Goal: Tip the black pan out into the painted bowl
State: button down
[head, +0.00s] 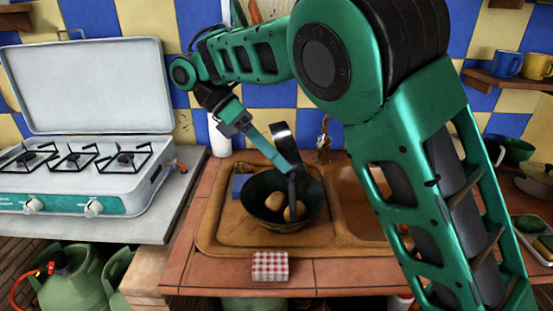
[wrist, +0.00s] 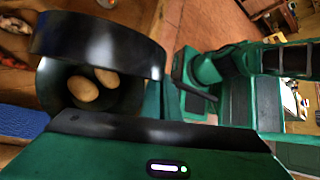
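The painted bowl (head: 258,219), dark green inside, stands upright on the wooden sink board. Two pale brown potato-like pieces (head: 261,209) lie in it; in the wrist view they show (wrist: 83,88) inside the dark bowl (wrist: 55,90).
A blue item (head: 239,187) lies left of the bowl. A red-checked box (head: 270,266) stands at the counter's front edge. The sink basin (head: 358,205) is to the right, partly behind my arm. A gas stove (head: 85,185) stands left.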

jog(key=shift+r, duration=0.1)
dwell(1.1)
dwell(0.4)
jog(key=shift+r, duration=1.9)
